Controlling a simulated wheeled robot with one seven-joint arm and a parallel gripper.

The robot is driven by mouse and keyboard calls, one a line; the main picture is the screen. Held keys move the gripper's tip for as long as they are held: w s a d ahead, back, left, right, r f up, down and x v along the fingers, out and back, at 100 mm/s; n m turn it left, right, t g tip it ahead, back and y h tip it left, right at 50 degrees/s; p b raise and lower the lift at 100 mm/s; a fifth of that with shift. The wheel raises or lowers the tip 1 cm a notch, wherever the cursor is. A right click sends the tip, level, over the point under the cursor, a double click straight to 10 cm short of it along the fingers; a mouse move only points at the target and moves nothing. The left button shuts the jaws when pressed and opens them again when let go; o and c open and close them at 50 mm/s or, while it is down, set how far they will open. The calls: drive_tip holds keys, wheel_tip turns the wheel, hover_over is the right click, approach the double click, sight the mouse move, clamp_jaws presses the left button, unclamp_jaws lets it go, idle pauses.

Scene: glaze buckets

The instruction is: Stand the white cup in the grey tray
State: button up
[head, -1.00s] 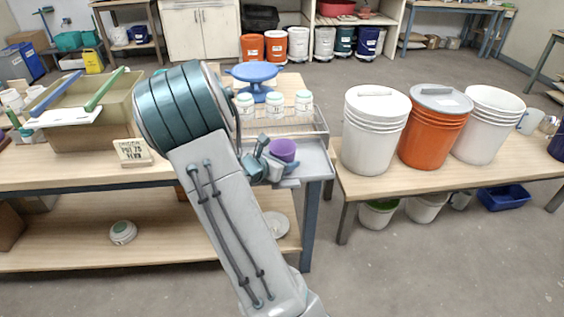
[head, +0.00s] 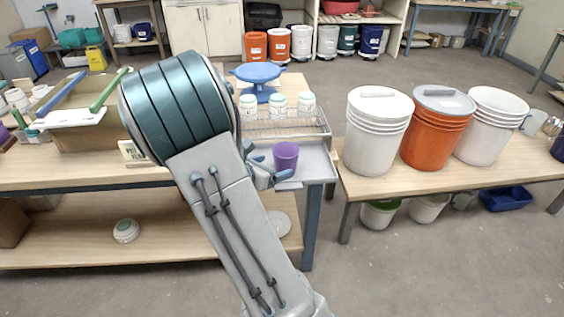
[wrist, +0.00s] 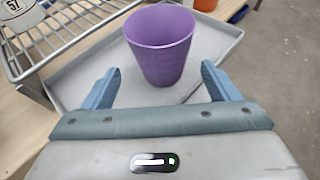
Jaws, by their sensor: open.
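The cup at my gripper is purple, not white. This purple cup (head: 286,156) stands upright on the grey tray (head: 318,165), at the right end of the left workbench. In the wrist view the cup (wrist: 161,45) is just ahead of my gripper (wrist: 160,72), on the bare floor of the tray (wrist: 85,75). My gripper's blue fingers are spread wide, with nothing held between them. In the head view my gripper (head: 268,172) is just left of the cup, partly hidden by my arm. I cannot make out a white cup for certain.
A wire rack (head: 283,126) with several labelled jars (head: 277,104) lies behind the tray. A blue turntable stand (head: 258,78) is farther back. White buckets (head: 375,135) and an orange bucket (head: 432,135) stand on the right bench, across a narrow gap.

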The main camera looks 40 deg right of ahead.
drive_tip(key=s+a+r+m+y, duration=0.4)
drive_tip(key=s+a+m+y, duration=0.2)
drive_tip(key=s+a+m, duration=0.2)
drive_tip(key=s+a+r+m+y, duration=0.4)
drive_tip(key=s+a+m+y, duration=0.3)
drive_tip(key=a+m, duration=0.5)
drive_tip(key=s+a, duration=0.2)
drive_tip(key=a, duration=0.1)
drive_tip(key=shift+a+m+g, duration=0.25)
drive_tip(key=shift+m+g, duration=0.15)
drive_tip(key=shift+r+p, duration=0.25)
drive_tip(key=shift+p, duration=0.1)
drive_tip(key=p+v, duration=0.2)
drive_tip(key=w+p+v, duration=0.1)
drive_tip(key=p+v, duration=0.2)
drive_tip(key=shift+d+r, duration=0.15)
drive_tip(key=shift+r, duration=0.2)
